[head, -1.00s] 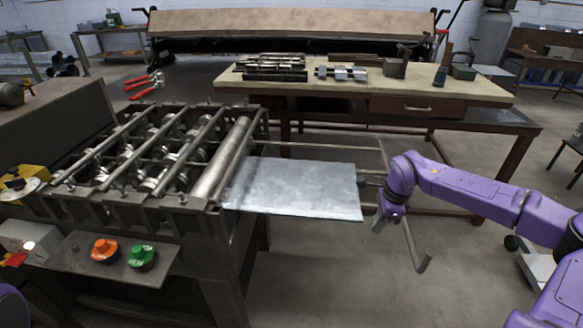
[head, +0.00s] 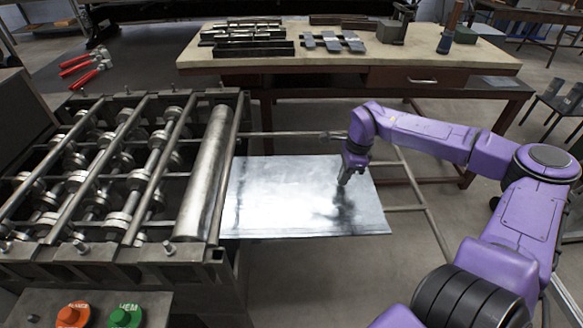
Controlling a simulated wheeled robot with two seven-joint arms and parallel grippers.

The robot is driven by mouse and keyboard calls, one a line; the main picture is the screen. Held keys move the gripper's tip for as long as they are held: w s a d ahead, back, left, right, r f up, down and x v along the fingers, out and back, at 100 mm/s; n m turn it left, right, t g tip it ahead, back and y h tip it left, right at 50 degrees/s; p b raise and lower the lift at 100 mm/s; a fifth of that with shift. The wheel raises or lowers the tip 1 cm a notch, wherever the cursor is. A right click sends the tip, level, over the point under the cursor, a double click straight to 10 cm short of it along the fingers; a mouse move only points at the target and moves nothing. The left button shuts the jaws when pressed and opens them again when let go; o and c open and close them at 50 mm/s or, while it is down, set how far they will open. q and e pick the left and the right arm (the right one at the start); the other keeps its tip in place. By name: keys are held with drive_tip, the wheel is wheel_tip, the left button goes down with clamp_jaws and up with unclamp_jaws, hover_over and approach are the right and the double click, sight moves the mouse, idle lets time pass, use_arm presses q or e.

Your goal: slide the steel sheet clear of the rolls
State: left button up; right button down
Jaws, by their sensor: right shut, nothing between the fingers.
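The steel sheet (head: 285,205) is a flat, shiny grey rectangle lying to the right of the roll machine. Its left edge meets the end roll (head: 205,175), and I cannot tell whether part of it is still under the roll. My right gripper (head: 343,182) is shut and empty, pointing down over the right part of the sheet. A dark shadow or reflection shows on the sheet below the fingertips; whether they touch it is unclear. My left gripper is out of view.
Support rails (head: 405,208) extend right from the machine around the sheet. A workbench (head: 340,62) with metal parts stands behind. Red-handled snips (head: 85,70) lie at the back left. Orange (head: 73,315) and green (head: 124,316) buttons are at the front left. Floor is open right of the sheet.

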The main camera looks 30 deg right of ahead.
sight(301, 188)
drive_tip(key=shift+w, duration=0.15)
drive_tip(key=shift+a, duration=0.35)
drive_tip(key=w+a, duration=0.1)
drive_tip(key=a, duration=0.2)
drive_tip(key=w+a+p, duration=0.1)
drive_tip(key=w+a, duration=0.1)
drive_tip(key=a, duration=0.1)
drive_tip(key=w+a, duration=0.2)
drive_tip(key=a, duration=0.1)
drive_tip(key=shift+w+r, duration=0.2)
drive_tip(key=shift+w+a+f+p, duration=0.1)
drive_tip(key=shift+a+f+p, duration=0.25)
drive_tip(key=shift+f+p, duration=0.25)
drive_tip(key=shift+f+b, duration=0.25)
drive_tip(key=shift+b, duration=0.1)
